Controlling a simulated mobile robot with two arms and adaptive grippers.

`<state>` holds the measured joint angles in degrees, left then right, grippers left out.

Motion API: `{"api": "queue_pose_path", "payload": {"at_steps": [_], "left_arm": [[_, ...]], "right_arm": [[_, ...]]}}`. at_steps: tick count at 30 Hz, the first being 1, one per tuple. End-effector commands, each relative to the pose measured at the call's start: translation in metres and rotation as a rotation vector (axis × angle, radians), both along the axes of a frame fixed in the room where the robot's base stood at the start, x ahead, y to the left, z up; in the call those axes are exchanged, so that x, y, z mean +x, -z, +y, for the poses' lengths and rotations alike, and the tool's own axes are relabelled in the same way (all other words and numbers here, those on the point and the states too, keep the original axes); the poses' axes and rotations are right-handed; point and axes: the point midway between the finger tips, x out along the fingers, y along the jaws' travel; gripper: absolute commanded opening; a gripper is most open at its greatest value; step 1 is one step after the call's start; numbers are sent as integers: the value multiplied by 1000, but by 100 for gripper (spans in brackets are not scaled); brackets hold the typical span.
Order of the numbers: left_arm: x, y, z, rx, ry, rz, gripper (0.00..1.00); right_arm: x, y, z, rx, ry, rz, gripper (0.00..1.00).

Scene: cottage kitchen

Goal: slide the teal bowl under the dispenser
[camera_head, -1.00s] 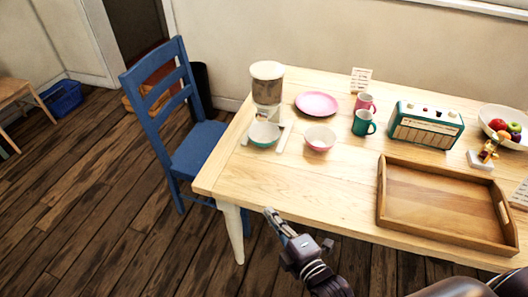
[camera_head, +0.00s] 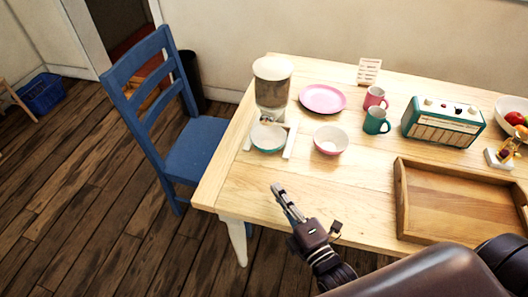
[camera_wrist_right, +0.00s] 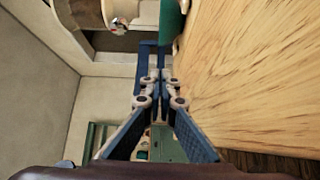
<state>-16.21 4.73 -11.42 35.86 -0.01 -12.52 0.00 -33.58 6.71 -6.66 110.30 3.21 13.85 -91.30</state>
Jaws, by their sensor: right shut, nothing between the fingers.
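The teal bowl (camera_head: 268,139), pale inside, stands upright on the table at the front of the dispenser (camera_head: 272,90), between its two white base legs. The dispenser has a clear container and a white lid. My right gripper (camera_head: 279,190) is shut and empty over the front part of the table, apart from the bowl and nearer to me. In the right wrist view the shut fingers (camera_wrist_right: 160,90) point toward a teal edge of the bowl (camera_wrist_right: 171,25) and the dispenser's base (camera_wrist_right: 130,14). My left gripper is not in view.
A pink bowl (camera_head: 331,141) stands just right of the dispenser's leg. Behind are a pink plate (camera_head: 322,98), a pink mug (camera_head: 375,97) and a teal mug (camera_head: 376,122). A wooden tray (camera_head: 400,205) and radio (camera_head: 443,122) are right. Bare table lies before the bowls.

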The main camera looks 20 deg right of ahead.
Motion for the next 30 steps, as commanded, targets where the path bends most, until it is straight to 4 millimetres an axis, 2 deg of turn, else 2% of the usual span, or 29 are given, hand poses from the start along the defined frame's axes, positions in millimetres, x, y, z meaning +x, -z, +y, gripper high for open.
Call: {"api": "queue_pose_path", "payload": {"at_steps": [6,10,15,21,30], "left_arm": [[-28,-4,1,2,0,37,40],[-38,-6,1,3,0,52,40],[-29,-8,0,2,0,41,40],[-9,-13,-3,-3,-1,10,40],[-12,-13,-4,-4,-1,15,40]], "right_arm": [[38,-3,6,2,0,-4,0],[63,-3,10,2,-1,-4,0],[93,-2,14,1,-1,-2,0],[114,-1,-4,-2,-2,0,0],[122,0,-10,1,-1,0,0]]}}
